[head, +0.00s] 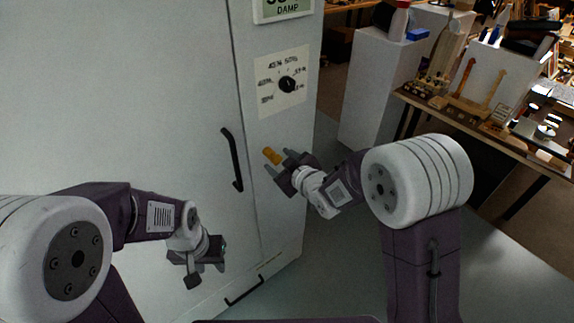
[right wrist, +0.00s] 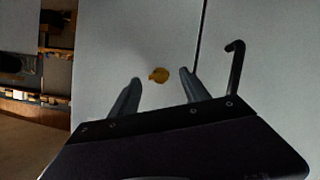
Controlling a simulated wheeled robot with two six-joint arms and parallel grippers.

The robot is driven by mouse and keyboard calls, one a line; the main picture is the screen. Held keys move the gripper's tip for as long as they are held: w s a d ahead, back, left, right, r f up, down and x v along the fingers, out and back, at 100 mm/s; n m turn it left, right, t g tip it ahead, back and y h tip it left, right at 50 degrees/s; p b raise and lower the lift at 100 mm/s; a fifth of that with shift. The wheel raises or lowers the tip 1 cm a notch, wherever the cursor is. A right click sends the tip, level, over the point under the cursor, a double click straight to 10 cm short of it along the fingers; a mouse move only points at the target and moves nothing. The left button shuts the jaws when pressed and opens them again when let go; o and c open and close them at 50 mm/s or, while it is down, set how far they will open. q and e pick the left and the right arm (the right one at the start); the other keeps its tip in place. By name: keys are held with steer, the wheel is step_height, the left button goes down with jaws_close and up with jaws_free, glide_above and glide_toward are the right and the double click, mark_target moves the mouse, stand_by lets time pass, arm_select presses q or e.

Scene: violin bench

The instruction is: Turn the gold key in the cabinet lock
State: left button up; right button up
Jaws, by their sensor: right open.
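The gold key (head: 272,155) sticks out of the cabinet front, right of the black door handle and below the dial. In the right wrist view the key (right wrist: 159,75) shows between and beyond the fingertips. My right gripper (head: 278,162) is open close to the key, with its two fingers (right wrist: 158,80) on either side of the line to it. I see no contact with the key. The lock behind the key is hidden or too small to make out. My left gripper (head: 207,275) hangs low in front of the cabinet door; its fingers are apart and nothing shows between them.
The grey cabinet (head: 150,90) fills the left side. Its black handle (head: 232,160) stands out left of the key; it also shows in the right wrist view (right wrist: 236,68). A dial (head: 287,85) sits above. A cluttered workbench (head: 490,130) stands at the right.

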steer(key=shift+w, duration=0.1)
steer(key=shift+a, duration=0.1)
jaws_close()
steer(key=c, duration=0.8)
jaws_free()
jaws_close()
steer(key=shift+r+m+p, duration=0.1)
steer(key=shift+m+p, duration=0.2)
steer(key=shift+p, duration=0.35)
steer(key=m+p, duration=0.1)
steer(key=p, duration=0.1)
steer(key=m+g+y+p, duration=0.1)
steer(key=p, duration=0.1)
steer(key=shift+w+d+y, duration=0.2)
steer(key=shift+d+y, duration=0.05)
steer(key=shift+y, duration=0.05)
steer(key=shift+m+p, duration=0.3)
steer(key=shift+m, duration=0.1)
